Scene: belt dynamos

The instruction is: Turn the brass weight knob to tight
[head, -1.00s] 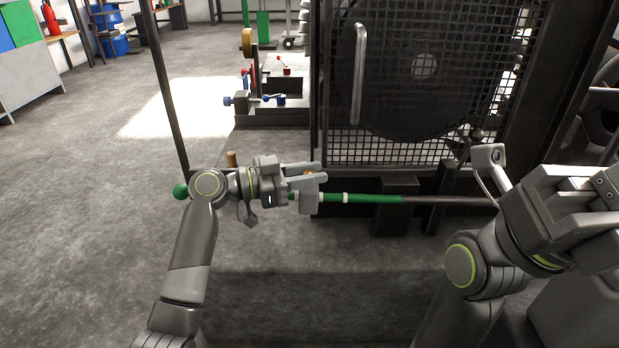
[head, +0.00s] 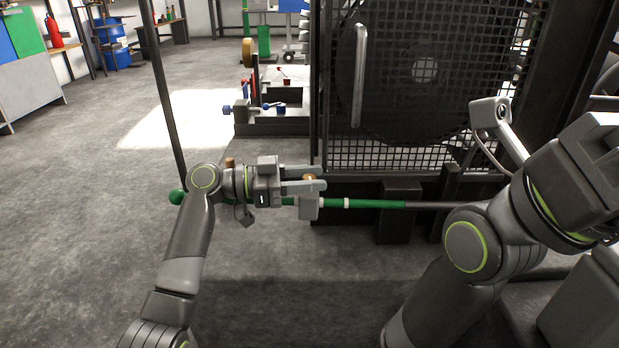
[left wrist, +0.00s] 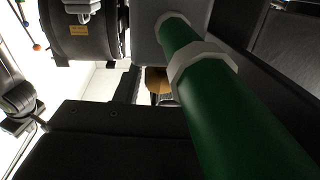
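The brass weight knob (head: 309,177) shows as a small gold patch between the two fingers of my left gripper (head: 305,179). The fingers lie one on each side of it with a gap between them; I cannot tell whether they press on it. A grey block, the weight (head: 308,207), sits below the fingers on a green bar (head: 376,204) with white rings. The left wrist view shows the green bar (left wrist: 213,97) up close and a brass patch (left wrist: 157,80) partly hidden beside it. No tight marking is legible.
A black mesh guard (head: 400,153) over a large dark wheel stands behind the bar. A green ball (head: 177,197) and a thin dark post (head: 166,95) are at the left. A bench device with a blue knob (head: 227,110) stands farther back. Floor at left is clear.

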